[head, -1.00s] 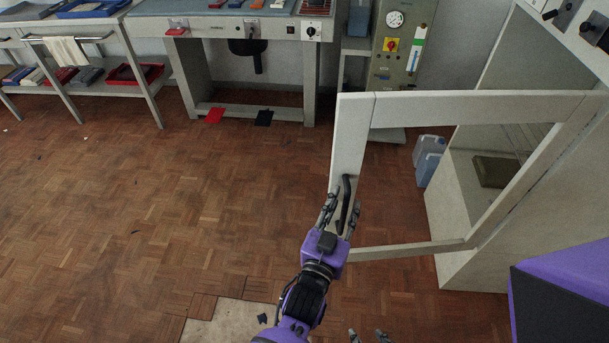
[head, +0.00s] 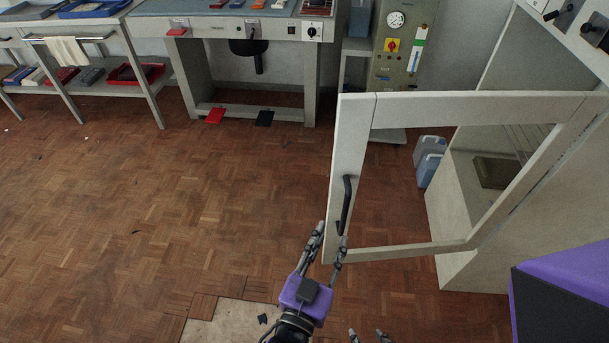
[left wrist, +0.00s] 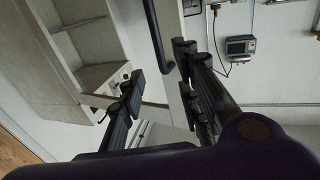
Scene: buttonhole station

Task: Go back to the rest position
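My left gripper (head: 331,240) is open and empty, just below the black handle (head: 346,205) of the open cabinet door (head: 350,140). Its fingertips are near the handle's lower end and hold nothing. In the left wrist view the two fingers of my left gripper (left wrist: 158,78) stand wide apart, with the dark handle (left wrist: 157,35) ahead of them. My right gripper (head: 368,336) shows only as two separate fingertips at the bottom edge of the head view; the rest of it is hidden below the frame.
The door, with a large window opening, swings out from the grey cabinet (head: 465,270) on the right. A workbench (head: 308,80) and a trolley (head: 150,100) are at the back. The parquet floor (head: 130,210) at left is mostly clear.

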